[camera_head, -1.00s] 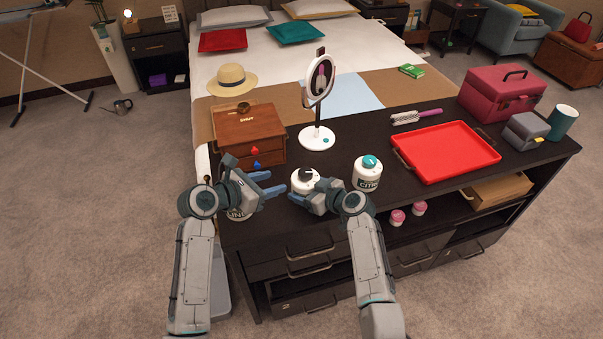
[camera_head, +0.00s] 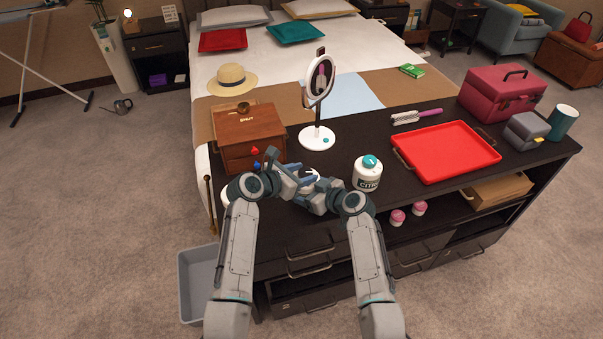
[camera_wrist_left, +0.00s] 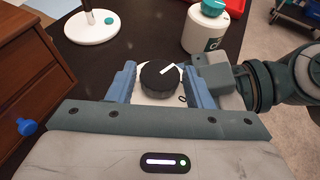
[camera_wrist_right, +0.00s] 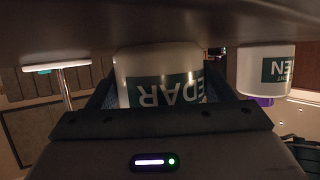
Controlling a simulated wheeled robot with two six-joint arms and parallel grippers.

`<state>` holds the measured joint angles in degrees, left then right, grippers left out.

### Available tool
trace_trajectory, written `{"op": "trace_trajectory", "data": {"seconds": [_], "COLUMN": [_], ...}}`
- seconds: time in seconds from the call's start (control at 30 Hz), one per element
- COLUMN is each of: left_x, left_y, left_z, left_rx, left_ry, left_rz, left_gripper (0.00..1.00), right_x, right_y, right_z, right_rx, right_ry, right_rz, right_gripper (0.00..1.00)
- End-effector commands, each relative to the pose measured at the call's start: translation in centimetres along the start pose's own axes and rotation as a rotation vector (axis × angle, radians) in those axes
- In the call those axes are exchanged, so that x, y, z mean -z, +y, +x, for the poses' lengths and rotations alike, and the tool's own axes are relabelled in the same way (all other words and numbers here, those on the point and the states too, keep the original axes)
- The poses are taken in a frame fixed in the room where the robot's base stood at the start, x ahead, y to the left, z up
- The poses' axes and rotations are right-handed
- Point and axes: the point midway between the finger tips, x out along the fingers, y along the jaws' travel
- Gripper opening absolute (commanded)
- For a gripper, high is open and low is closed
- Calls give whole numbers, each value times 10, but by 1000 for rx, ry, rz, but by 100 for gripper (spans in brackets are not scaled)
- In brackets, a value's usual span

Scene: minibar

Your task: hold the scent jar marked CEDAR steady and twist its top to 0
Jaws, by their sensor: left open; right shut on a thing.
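The CEDAR jar (camera_wrist_right: 158,78) is white with a green label, which shows upside down in the right wrist view. My right gripper (camera_head: 318,192) is shut on its body. The jar's black top (camera_wrist_left: 160,78) has a white mark pointing up and right in the left wrist view. My left gripper (camera_wrist_left: 158,84) is open, with one blue finger on each side of the top; I cannot tell if they touch it. In the head view the two grippers hide most of the jar (camera_head: 311,173).
A white CITRUS jar (camera_head: 367,177) with a teal top stands right of the grippers. Another white jar (camera_wrist_right: 266,72), its label ending in EN, is mostly hidden by my left arm in the head view. A wooden box (camera_head: 250,135) and round mirror (camera_head: 318,137) stand behind.

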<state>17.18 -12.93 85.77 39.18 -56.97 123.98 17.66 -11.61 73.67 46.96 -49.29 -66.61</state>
Motion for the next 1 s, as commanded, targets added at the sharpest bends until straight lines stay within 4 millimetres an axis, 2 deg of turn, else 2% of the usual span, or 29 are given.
{"op": "trace_trajectory", "data": {"seconds": [0.13, 0.3, 0.67, 1.0], "left_x": [0, 0, 1, 0], "left_y": [0, 0, 2, 6], "left_z": [0, 0, 0, 1], "left_rx": [0, 0, 50, 277], "left_ry": [0, 0, 4, 6], "left_rz": [0, 0, 22, 114], "left_gripper": [44, 14, 13, 13], "right_x": [0, 0, 0, 0], "right_y": [0, 0, 0, 0], "right_z": [0, 0, 0, 0], "right_rx": [0, 0, 0, 1], "right_ry": [0, 0, -1, 0], "right_rz": [0, 1, 0, -1], "right_gripper": [47, 47, 47, 47]}}
